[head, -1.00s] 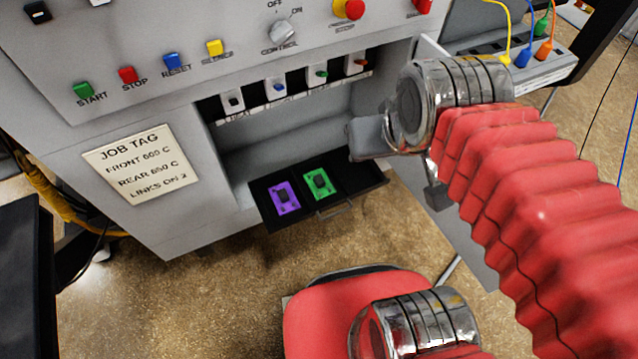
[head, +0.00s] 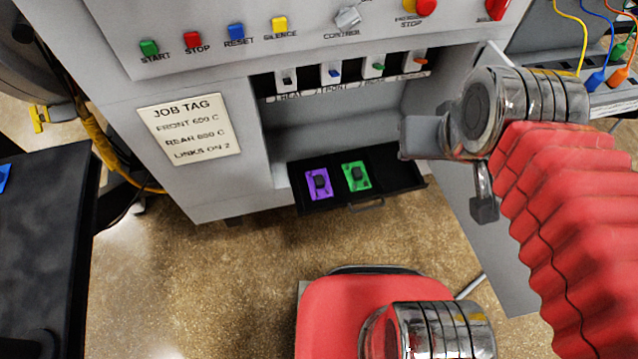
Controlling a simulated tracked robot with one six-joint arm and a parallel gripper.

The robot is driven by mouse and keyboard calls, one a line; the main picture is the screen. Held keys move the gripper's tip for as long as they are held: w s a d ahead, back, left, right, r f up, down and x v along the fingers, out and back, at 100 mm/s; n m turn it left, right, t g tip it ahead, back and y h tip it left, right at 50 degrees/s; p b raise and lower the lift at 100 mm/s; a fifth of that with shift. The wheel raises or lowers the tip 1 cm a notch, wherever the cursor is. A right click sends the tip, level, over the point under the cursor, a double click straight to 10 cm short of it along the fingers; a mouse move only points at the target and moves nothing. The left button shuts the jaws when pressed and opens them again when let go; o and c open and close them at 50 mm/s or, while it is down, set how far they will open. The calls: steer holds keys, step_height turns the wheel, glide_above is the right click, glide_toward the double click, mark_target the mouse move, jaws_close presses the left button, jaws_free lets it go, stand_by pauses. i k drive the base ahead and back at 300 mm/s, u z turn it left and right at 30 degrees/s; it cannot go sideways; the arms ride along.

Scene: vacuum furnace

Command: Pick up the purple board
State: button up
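The purple board (head: 318,184) lies flat in the left part of an open black drawer (head: 335,204), low on the grey furnace cabinet. It carries a small dark block on top. A green board (head: 356,176) lies just right of it in the same drawer. My gripper (head: 425,137) shows as grey parts beside the chrome wrist at the end of my red arm. It is above and right of the drawer, apart from the purple board. Its fingertips cannot be made out clearly, so its opening is unclear.
The cabinet front carries coloured buttons and a job tag (head: 189,129). An open recess (head: 330,120) with small coloured switches is above the drawer. A black table (head: 45,230) stands at left. Cables (head: 600,45) plug in at upper right. The floor before the drawer is partly clear.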

mark_target(318, 182)
steer(key=k, duration=1.35)
steer(key=u, duration=0.5)
steer(key=i, duration=0.9)
steer(key=u, duration=0.9)
steer(key=i, duration=0.6)
steer(key=u, duration=0.15)
